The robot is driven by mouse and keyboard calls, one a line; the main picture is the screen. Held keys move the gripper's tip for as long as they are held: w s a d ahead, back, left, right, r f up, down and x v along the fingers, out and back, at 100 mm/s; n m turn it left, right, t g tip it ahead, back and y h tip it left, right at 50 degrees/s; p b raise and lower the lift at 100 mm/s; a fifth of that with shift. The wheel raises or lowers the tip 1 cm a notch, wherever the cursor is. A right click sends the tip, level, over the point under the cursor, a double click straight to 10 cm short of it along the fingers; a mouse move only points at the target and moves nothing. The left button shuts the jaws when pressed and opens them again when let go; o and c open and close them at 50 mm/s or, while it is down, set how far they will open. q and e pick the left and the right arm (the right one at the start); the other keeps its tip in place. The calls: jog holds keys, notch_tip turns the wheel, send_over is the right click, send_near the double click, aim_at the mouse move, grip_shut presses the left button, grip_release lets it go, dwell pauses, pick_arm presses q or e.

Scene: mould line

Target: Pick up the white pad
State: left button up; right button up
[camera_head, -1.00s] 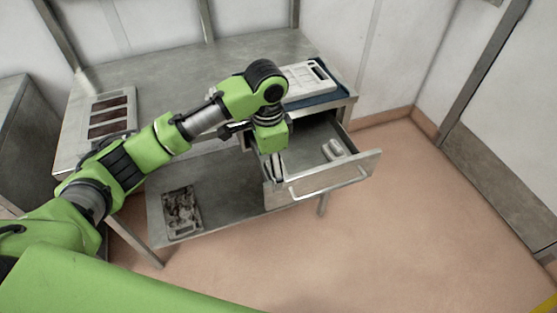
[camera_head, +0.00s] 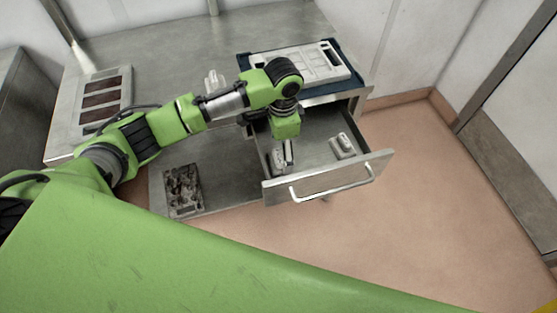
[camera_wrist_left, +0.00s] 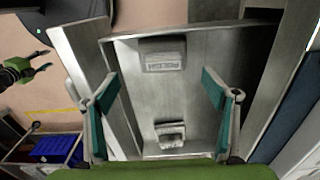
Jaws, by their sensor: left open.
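Two small pale pads lie in the open drawer (camera_head: 310,165). I cannot tell which is the white pad meant. My left gripper (camera_wrist_left: 163,98) is open and empty above the drawer, its teal-lined fingers spread apart. My right gripper (camera_wrist_left: 38,61) shows small at the wrist view's left edge, its fingers apart.
A white moulded part lies on a blue tray (camera_head: 243,62) on the steel table (camera_head: 165,55) behind the drawer. A plate with dark panels (camera_head: 103,98) is at the left. A dark mottled plate (camera_head: 183,190) lies on the lower shelf. Pink floor (camera_head: 430,210) is clear at the right.

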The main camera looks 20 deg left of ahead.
aim_at(280, 156)
pick_arm(q)
jog(key=shift+w+f, duration=0.1)
jog(key=shift+f, duration=0.25)
jog(key=f, duration=0.2)
jog(key=f+p, duration=0.1)
jog(key=f, duration=0.1)
jog(key=shift+a, duration=0.3)
jog(key=shift+w+f, duration=0.1)
jog(key=shift+f, duration=0.45)
jog(key=c, duration=1.2)
pick_arm(e)
jog(key=shift+w+r, duration=0.7)
jog(key=shift+w, duration=0.2)
